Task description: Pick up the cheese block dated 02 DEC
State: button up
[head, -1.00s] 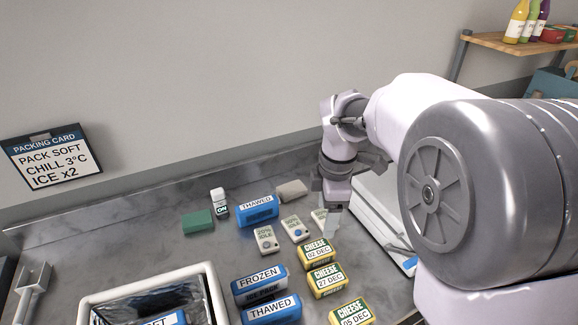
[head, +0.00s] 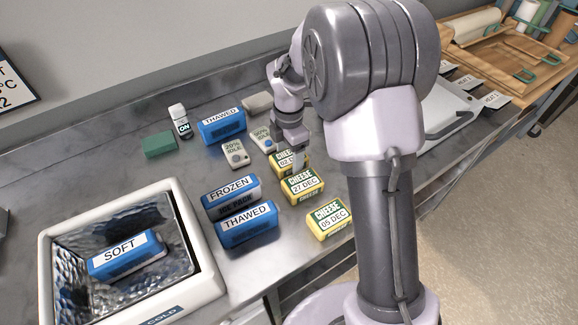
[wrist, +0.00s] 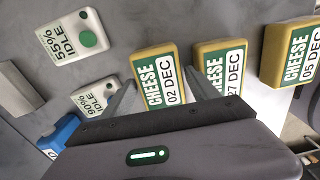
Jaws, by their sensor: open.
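The cheese block dated 02 DEC (head: 281,163) is yellow with a green and white label and lies at the back of the cheese row. My gripper (head: 297,148) is just above it and partly hides it in the head view. In the wrist view the 02 DEC block (wrist: 158,78) lies between the two spread fingers of my gripper (wrist: 160,92), one on each side. The jaws are open and hold nothing. Whether the fingers touch the block cannot be told.
The 27 DEC cheese (head: 301,186) is close beside the right finger; the 05 DEC cheese (head: 329,218) lies farther on. Idle tags (head: 235,154) stand on the other side. Blue packs (head: 246,228) and a white cold box (head: 207,262) are at left.

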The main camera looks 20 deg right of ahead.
jog(key=shift+f, duration=0.5)
jog(key=shift+r, duration=0.2)
jog(key=shift+c, duration=0.7)
jog(key=c, duration=1.3)
